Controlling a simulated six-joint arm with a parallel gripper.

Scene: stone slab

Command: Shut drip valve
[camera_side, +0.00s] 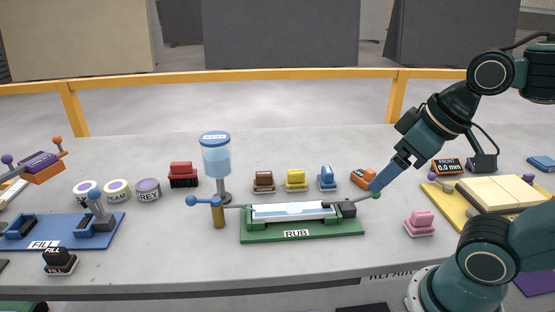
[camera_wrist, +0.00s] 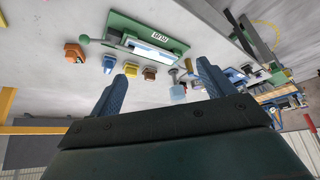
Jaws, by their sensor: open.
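The drip bottle (camera_side: 216,162) stands upright behind the green RUB stand, with a blue cap and pale blue liquid; it also shows in the wrist view (camera_wrist: 177,89). A blue-ended lever (camera_side: 192,201) sits at a brass-coloured post (camera_side: 218,214) in front of the bottle. I cannot tell which part is the drip valve or how it is set. My gripper (camera_side: 378,188) is open and empty, right of the bottle and seen close to the green knob (camera_side: 375,195). In the wrist view my gripper's (camera_wrist: 162,72) fingers are wide apart, with the green knob (camera_wrist: 84,39) outside them.
The green RUB stand (camera_side: 300,237) holds a pale stone. Brown (camera_side: 264,181), yellow (camera_side: 296,180), blue (camera_side: 327,178) and orange (camera_side: 364,178) blocks stand behind it. A pink block (camera_side: 420,223) is to the right. The blue FILL stand (camera_side: 62,232) is at left.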

